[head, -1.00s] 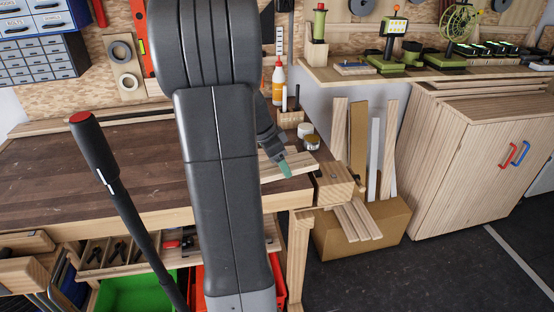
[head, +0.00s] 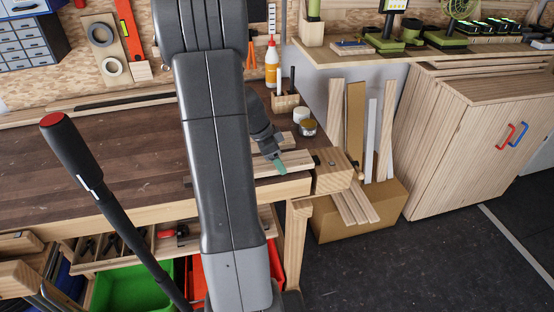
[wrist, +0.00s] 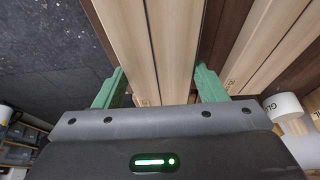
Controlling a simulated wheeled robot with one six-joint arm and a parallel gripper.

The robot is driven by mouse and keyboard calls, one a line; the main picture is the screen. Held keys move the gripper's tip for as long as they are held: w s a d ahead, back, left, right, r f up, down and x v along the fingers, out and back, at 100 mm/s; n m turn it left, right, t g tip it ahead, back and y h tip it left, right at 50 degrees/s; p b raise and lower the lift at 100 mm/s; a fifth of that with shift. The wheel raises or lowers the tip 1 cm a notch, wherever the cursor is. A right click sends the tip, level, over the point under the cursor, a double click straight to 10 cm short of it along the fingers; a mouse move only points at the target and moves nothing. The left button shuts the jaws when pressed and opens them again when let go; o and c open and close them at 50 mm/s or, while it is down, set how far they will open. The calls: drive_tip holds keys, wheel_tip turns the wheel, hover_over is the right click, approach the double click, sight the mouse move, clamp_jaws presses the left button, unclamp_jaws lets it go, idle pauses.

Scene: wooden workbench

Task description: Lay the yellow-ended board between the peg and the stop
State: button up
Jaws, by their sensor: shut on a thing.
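A pale wooden board (head: 298,163) is at the right front of the bench, partly hidden by my arm in the head view. My gripper (head: 280,167) is shut on it; one green fingertip shows over its near side. In the wrist view my two fingers (wrist: 158,86) stand on either side of this board (wrist: 172,40). I cannot see a yellow end on it. Its right end is close to the wooden block at the bench corner (head: 334,174), with a small dark piece (head: 317,160) near that end, perhaps the peg. I cannot make out the stop or whether the board touches the bench.
Another pale board (head: 290,139) lies behind, and boards with dark markings (wrist: 262,45) show beside the held one in the wrist view. The bench's left part (head: 110,150) is clear.

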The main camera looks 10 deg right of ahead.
drive_tip(key=shift+f, duration=0.4)
drive_tip(key=shift+f, duration=0.2)
drive_tip(key=o, duration=1.1)
drive_tip(key=shift+r, duration=0.1)
drive_tip(key=shift+c, duration=0.2)
drive_tip(key=v, duration=1.2)
drive_tip(key=shift+r, duration=0.1)
